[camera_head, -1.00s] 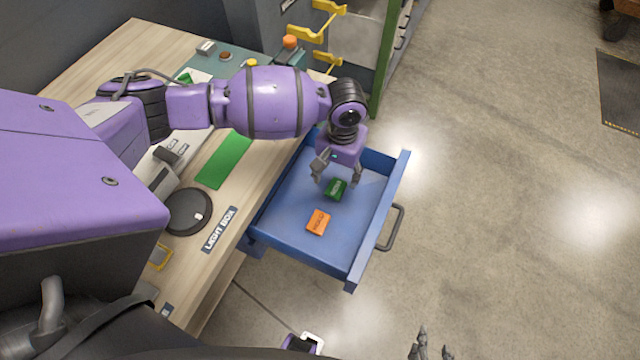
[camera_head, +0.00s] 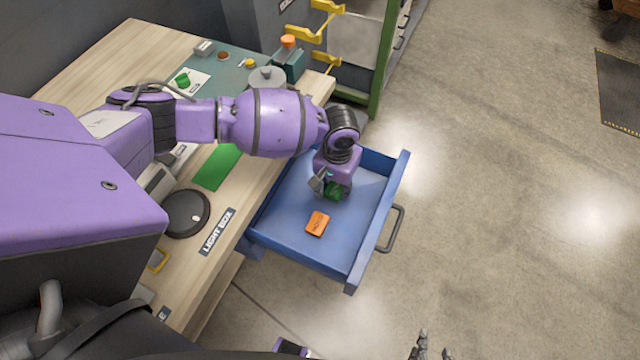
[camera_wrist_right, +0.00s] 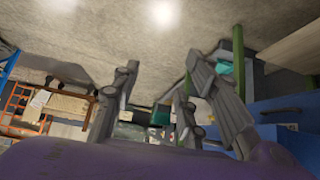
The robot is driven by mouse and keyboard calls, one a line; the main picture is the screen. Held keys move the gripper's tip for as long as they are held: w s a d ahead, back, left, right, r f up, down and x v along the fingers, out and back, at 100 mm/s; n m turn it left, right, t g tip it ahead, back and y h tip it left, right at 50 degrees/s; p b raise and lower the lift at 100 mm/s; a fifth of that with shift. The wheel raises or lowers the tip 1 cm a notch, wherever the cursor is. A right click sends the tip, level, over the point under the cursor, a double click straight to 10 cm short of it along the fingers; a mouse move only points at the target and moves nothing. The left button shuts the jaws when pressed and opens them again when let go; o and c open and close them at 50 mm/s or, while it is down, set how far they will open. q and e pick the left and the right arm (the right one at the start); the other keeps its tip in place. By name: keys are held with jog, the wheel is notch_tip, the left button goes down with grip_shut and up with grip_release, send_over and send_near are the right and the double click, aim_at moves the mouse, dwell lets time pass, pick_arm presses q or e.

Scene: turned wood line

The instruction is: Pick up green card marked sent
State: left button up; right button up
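The green card (camera_head: 334,194) lies in the open blue drawer (camera_head: 282,215), partly covered by my left gripper (camera_head: 332,187). The word on it cannot be read now. The left gripper points down into the drawer with its fingers at the card; whether they are closed on it is not clear. An orange card (camera_head: 317,223) lies flat in the drawer, nearer the front of the view and apart from the gripper. My right gripper (camera_head: 430,350) shows at the bottom edge, away from the drawer. In the right wrist view its fingers (camera_wrist_right: 170,100) are spread and empty.
The wooden bench (camera_head: 232,215) left of the drawer carries a green mat (camera_head: 217,167), a round black dial (camera_head: 186,213) and a light box label (camera_head: 217,231). The drawer's handle (camera_head: 391,228) faces right.

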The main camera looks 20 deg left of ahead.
pick_arm(q)
jog(key=shift+w+r, duration=0.1)
jog(key=shift+c, duration=0.7)
jog(key=shift+r, duration=0.1)
